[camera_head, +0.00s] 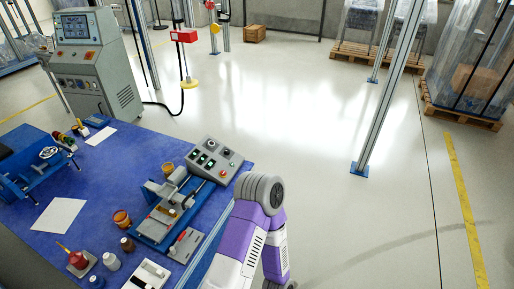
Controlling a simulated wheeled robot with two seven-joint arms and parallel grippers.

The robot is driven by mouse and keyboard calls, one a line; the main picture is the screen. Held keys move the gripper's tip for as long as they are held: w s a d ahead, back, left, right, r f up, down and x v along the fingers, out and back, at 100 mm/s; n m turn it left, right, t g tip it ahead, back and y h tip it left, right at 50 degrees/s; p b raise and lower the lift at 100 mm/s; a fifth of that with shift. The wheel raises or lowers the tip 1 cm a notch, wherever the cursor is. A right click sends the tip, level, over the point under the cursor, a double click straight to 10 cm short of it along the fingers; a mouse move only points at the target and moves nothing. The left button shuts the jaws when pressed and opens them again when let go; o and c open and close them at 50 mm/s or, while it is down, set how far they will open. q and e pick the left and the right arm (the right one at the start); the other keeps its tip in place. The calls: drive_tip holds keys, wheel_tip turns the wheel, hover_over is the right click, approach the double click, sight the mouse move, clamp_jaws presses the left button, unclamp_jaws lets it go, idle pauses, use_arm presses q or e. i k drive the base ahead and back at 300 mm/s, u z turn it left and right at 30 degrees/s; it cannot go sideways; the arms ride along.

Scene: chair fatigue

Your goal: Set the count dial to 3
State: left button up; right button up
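A grey control box (229,161) stands near the far right corner of the blue-topped bench. Its sloped face carries dark round knobs (211,145), small green-lit displays and a red button (223,173). I cannot tell which knob is the count dial, and its setting is too small to read. Neither of my grippers shows.
A blue and grey fixture (153,229) lies in front of the box on the bench (100,180). Bottles, an orange jar (122,219) and white paper (58,214) lie left. A grey machine cabinet (97,75) stands behind. Right of the bench, open floor reaches a metal post (387,95).

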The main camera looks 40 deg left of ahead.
sight(211, 143)
drive_tip(key=u, duration=0.05)
drive_tip(key=i, duration=0.9)
drive_tip(key=u, duration=0.75)
drive_tip(key=i, duration=1.75)
drive_tip(key=u, duration=1.85)
drive_tip(key=i, duration=0.75)
drive_tip(key=u, duration=0.9)
